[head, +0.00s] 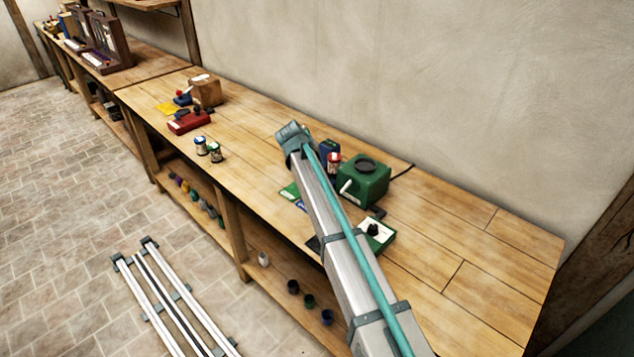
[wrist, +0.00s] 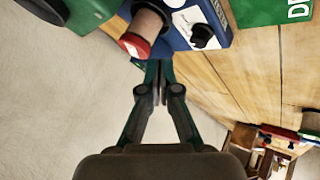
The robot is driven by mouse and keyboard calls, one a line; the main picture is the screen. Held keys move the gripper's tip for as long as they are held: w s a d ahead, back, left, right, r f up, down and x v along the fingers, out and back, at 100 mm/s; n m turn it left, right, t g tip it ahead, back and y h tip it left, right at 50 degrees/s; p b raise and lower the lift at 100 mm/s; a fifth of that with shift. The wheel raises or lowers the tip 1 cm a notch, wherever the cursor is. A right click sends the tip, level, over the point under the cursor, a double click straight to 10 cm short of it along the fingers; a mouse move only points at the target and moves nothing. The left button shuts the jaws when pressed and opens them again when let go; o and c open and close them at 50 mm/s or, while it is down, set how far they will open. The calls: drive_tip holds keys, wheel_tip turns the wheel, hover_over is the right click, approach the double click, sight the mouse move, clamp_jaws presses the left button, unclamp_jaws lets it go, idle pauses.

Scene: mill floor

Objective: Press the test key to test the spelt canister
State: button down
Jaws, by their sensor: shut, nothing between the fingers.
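A canister with a red lid (wrist: 134,47) stands at a blue device (wrist: 180,28) in the wrist view. A black knob or key (wrist: 203,38) sits on a white panel of that device. In the head view the red-lidded canister (head: 334,158) and part of the blue device (head: 328,147) show just right of my arm. No label is readable, so I cannot tell which canister is spelt or which control is the test key. My gripper (wrist: 160,82) is shut and empty, its tips close to the red lid in the picture. Contact cannot be told. My arm hides part of the bench.
A green box with a dark round top and white handle (head: 368,187) stands right of the canister. A green unit with a black knob (head: 377,236) is nearer. Two small canisters (head: 207,149), a red device (head: 189,122) and a brown box (head: 205,91) stand left. The bench's right end is clear.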

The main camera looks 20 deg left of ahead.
drive_tip(key=shift+w+d+r+t+h, duration=0.3)
drive_tip(key=shift+w+d+r+h, duration=0.1)
drive_tip(key=shift+w+d+r, duration=0.6)
drive_tip(key=shift+s, duration=0.1)
wheel_tip(320, 180, down, 7)
drive_tip(key=shift+f+b, duration=0.15)
drive_tip(key=shift+b, duration=1.05)
drive_tip(key=shift+f+b, duration=0.35)
drive_tip(key=shift+f, duration=0.4)
drive_tip(key=shift+f, duration=0.1)
drive_tip(key=shift+f+b, duration=0.3)
drive_tip(key=shift+b, duration=0.1)
